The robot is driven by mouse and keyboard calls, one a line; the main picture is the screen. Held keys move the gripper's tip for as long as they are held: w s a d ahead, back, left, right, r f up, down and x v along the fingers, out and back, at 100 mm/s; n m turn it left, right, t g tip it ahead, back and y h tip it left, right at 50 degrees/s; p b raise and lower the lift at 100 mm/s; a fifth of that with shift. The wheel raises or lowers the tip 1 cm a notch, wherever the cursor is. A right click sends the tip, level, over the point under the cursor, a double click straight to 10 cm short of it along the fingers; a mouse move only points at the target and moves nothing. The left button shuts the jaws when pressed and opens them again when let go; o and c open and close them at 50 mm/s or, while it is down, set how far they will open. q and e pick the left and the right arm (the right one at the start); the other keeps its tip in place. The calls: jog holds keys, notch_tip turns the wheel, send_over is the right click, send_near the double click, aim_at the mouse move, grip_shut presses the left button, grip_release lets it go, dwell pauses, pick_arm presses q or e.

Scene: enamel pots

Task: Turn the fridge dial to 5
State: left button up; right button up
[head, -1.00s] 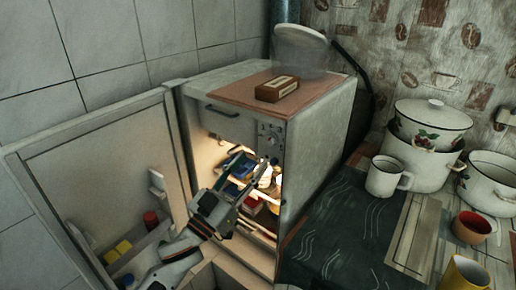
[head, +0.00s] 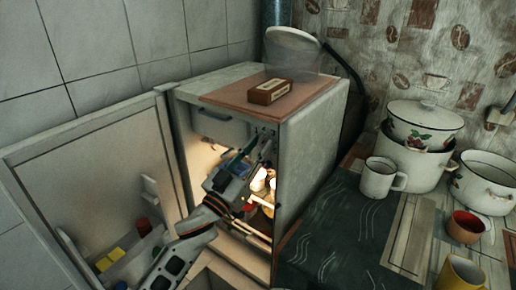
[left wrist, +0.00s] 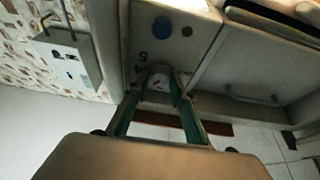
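The fridge (head: 308,150) stands with its door open. Its dial sits on the control panel (head: 266,130) at the upper right of the lit opening; my gripper hides the dial in the head view. In the left wrist view the pale round dial (left wrist: 160,80) shows upside down, with the figures 4 and 5 beside it. My left gripper (head: 262,148) is at the panel. In the left wrist view its two green fingers (left wrist: 156,92) are apart, one on either side of the dial; firm contact cannot be seen. My right gripper is not in view.
The open fridge door (head: 95,185) is at the left, with items on its shelves. A brown box (head: 268,92) lies on the fridge top. At right, a table holds a white mug (head: 382,178), enamel pots (head: 422,135), a red cup (head: 465,227) and a yellow cup (head: 460,273).

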pick_arm(q)
jog(key=c, duration=0.4)
jog(key=shift+m, duration=0.3)
